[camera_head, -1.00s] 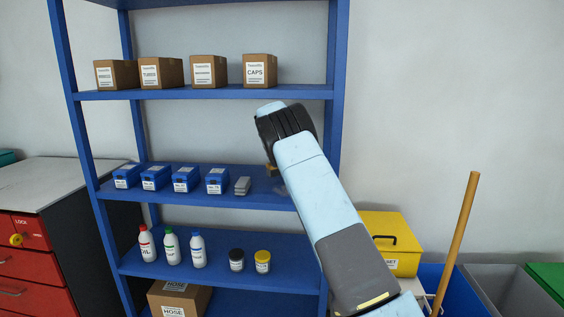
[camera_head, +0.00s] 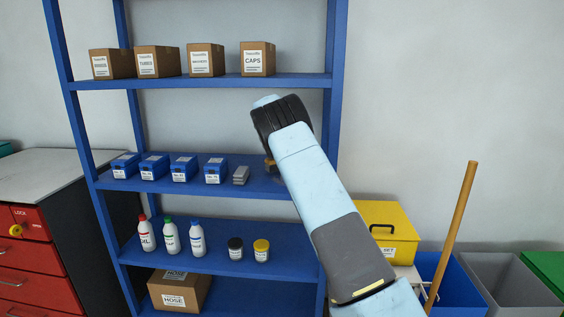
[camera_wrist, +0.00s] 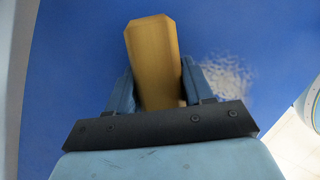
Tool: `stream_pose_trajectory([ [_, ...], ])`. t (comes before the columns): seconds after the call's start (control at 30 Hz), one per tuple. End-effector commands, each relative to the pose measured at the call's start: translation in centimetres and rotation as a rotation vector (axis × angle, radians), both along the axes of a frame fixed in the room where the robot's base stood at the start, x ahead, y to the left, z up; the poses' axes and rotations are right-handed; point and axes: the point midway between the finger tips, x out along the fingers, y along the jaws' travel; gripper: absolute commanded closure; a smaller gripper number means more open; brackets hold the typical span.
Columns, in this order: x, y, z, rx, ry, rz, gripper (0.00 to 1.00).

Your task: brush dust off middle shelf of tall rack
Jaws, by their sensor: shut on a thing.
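The blue middle shelf (camera_head: 140,184) of the tall rack holds a row of blue boxes and a small grey stack. In the wrist view, my gripper (camera_wrist: 158,88) is shut on a tan wooden brush (camera_wrist: 152,50), with one finger on each side. Its bristles are hidden. The brush is over the blue shelf surface (camera_wrist: 75,60); I cannot tell whether it touches. A pale speckled dust patch (camera_wrist: 228,78) lies just right of the right finger. In the head view, my arm hides most of the gripper, and a small brown bit of brush (camera_head: 269,162) shows beside it.
The blue boxes (camera_head: 184,169) and grey stack (camera_head: 241,175) stand left of my gripper. Cardboard boxes (camera_head: 206,61) are on the shelf above, bottles (camera_head: 197,240) and jars below. A rack post (camera_head: 336,110) is close behind my arm. A yellow case (camera_head: 385,222) stands lower right.

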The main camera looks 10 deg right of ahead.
Motion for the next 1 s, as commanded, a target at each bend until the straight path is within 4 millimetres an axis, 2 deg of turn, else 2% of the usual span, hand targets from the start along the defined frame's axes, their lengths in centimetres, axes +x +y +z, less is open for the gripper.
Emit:
stream_pose_trajectory([
  [1.0, 0.0, 0.2, -1.4, -0.001, 0.000, 0.002, 0.73],
])
